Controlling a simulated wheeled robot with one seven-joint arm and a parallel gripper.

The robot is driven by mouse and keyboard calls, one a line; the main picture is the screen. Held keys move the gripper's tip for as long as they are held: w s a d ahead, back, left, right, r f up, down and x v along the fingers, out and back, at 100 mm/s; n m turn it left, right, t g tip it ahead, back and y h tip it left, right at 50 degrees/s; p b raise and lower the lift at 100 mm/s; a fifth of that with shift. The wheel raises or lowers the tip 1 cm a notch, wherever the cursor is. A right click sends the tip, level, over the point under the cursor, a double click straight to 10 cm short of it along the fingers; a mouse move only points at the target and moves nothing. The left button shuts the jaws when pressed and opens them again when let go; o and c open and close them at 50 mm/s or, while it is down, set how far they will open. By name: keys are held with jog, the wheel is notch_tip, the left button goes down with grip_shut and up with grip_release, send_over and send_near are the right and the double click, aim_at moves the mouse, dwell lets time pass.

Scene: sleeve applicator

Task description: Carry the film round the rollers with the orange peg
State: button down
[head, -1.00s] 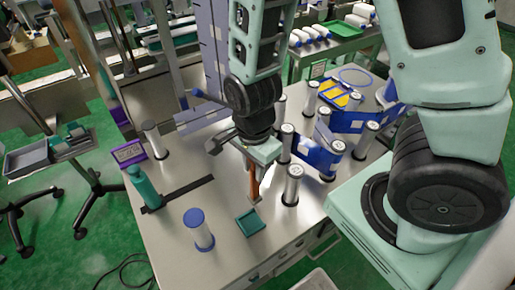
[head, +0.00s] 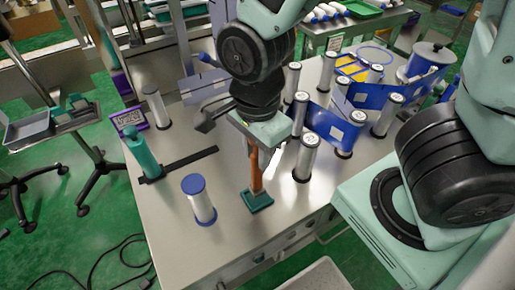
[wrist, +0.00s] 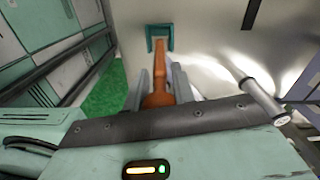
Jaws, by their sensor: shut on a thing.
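My gripper (wrist: 162,92) is shut on the orange peg (head: 256,168), which hangs upright below it in the head view. In the wrist view the peg (wrist: 158,88) runs between the two grey fingers toward the small green square holder (wrist: 159,33). In the head view the peg's lower end overlaps the green holder (head: 258,203); I cannot tell if it is seated in it. Blue film (head: 333,128) stands as a band among the silver rollers (head: 306,155) to the right of my gripper. Parts of the film are hidden behind rollers.
A blue-capped roller (head: 198,200) and a teal bottle-like object (head: 143,156) stand left of the holder. A purple-framed display (head: 128,119) sits at the table's left edge. A large blue reel (head: 428,62) is at the back right.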

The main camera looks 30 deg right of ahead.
aim_at(257, 163)
jog(key=shift+f, duration=0.1)
dwell(0.4)
jog(key=shift+f+b, duration=1.4)
jog(key=shift+f, duration=0.3)
grip_release()
jog(key=shift+r, duration=0.1)
jog(key=shift+r+p, duration=3.85)
jog(key=shift+r, duration=0.1)
